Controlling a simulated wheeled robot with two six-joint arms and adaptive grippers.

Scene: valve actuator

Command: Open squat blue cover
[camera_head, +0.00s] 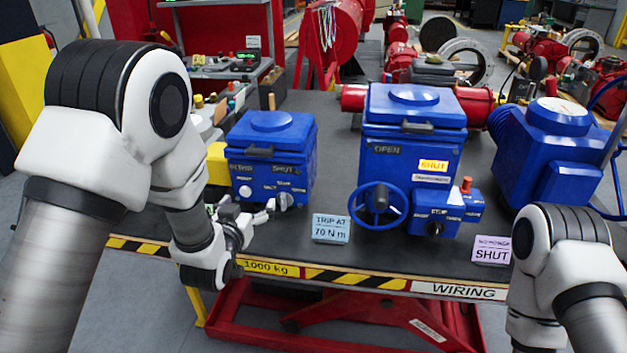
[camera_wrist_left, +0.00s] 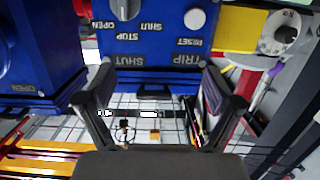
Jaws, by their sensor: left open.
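The squat blue cover (camera_head: 272,126) is the lid of the smaller blue actuator box (camera_head: 291,173) at the left of the bench. It lies closed, with a dark handle (camera_head: 249,153) on its front edge. My left gripper (camera_head: 262,212) is open and empty, low in front of this box near its round selector knob (camera_head: 285,200). In the left wrist view the open fingers (camera_wrist_left: 157,97) frame the gap in front of the blue box's face (camera_wrist_left: 160,45), whose labels appear upside down. My right gripper is out of view; only part of my right arm shows.
A taller blue actuator (camera_head: 411,160) with a blue handwheel (camera_head: 378,205) stands to the right, and another blue unit (camera_head: 555,150) beyond. A "TRIP AT 70 Nm" card (camera_head: 331,228) stands near the bench's striped front edge. A yellow block (camera_head: 217,163) is left of the box.

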